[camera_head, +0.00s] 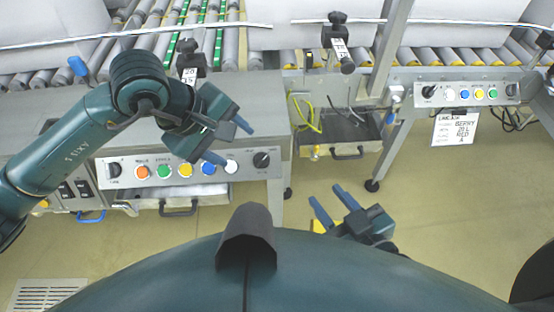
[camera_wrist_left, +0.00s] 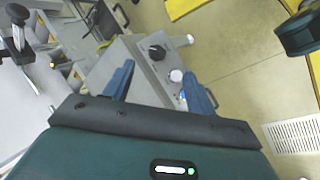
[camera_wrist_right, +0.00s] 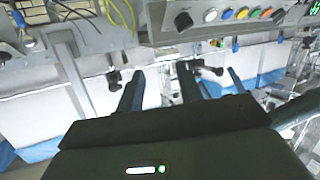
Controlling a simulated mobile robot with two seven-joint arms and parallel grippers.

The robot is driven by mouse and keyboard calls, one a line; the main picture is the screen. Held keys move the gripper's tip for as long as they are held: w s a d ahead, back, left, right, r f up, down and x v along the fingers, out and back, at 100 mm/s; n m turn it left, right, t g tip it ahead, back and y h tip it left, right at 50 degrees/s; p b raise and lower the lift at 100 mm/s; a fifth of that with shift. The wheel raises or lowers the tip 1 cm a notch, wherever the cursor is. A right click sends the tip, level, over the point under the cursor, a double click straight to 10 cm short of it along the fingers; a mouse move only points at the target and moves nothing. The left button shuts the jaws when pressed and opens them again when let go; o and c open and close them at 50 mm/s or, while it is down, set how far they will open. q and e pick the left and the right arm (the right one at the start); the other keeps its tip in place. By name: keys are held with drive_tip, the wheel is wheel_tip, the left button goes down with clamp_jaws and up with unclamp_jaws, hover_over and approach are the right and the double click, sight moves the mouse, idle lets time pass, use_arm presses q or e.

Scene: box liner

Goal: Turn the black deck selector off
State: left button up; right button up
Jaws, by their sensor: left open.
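Black rotary selectors sit at both ends of the left control panel (camera_head: 190,185): the left-end knob (camera_head: 114,170) and the right-end knob (camera_head: 261,159). Their labels are too small to read. My left gripper (camera_head: 228,142) is open and empty above the right half of this panel. In the left wrist view the right-end knob (camera_wrist_left: 156,52) shows ahead, beyond and between the open fingers (camera_wrist_left: 160,88), with no contact. My right gripper (camera_head: 331,203) is open and empty over the floor, apart from any panel. It shows in the right wrist view (camera_wrist_right: 182,85) too.
Between the selectors are orange, green, blue (camera_head: 207,168) and white (camera_head: 230,165) buttons. A second panel (camera_head: 468,93) at the right has another black knob (camera_head: 428,91) and coloured buttons. Roller conveyors (camera_head: 470,57) lie behind.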

sight(261, 161)
use_arm(q)
drive_tip(key=shift+y, duration=0.3)
drive_tip(key=b+x, duration=0.1)
drive_tip(key=x, duration=0.3)
drive_tip(key=b+x, duration=0.1)
drive_tip(key=x, duration=0.3)
drive_tip(key=w+x, duration=0.1)
drive_tip(key=x, duration=0.3)
drive_tip(key=shift+w+a+f+b, duration=0.15)
drive_tip(key=shift+f+b, duration=0.05)
drive_tip(key=shift+b, duration=0.2)
drive_tip(key=shift+w+d+f, duration=0.25)
drive_tip(key=shift+f, duration=0.3)
use_arm(e)
drive_tip(key=shift+w+a+f+n+t+y, duration=0.1)
drive_tip(key=shift+w+n+t+y, duration=0.2)
drive_tip(key=shift+t, duration=0.2)
drive_tip(key=shift+w+a+n+t+y, duration=0.1)
drive_tip(key=shift+w+n+t+y, duration=0.15)
drive_tip(key=shift+t, duration=0.25)
use_arm(q)
drive_tip(key=shift+c, duration=0.2)
use_arm(e)
drive_tip(key=shift+s, duration=0.1)
use_arm(q)
drive_tip(key=c, duration=0.9)
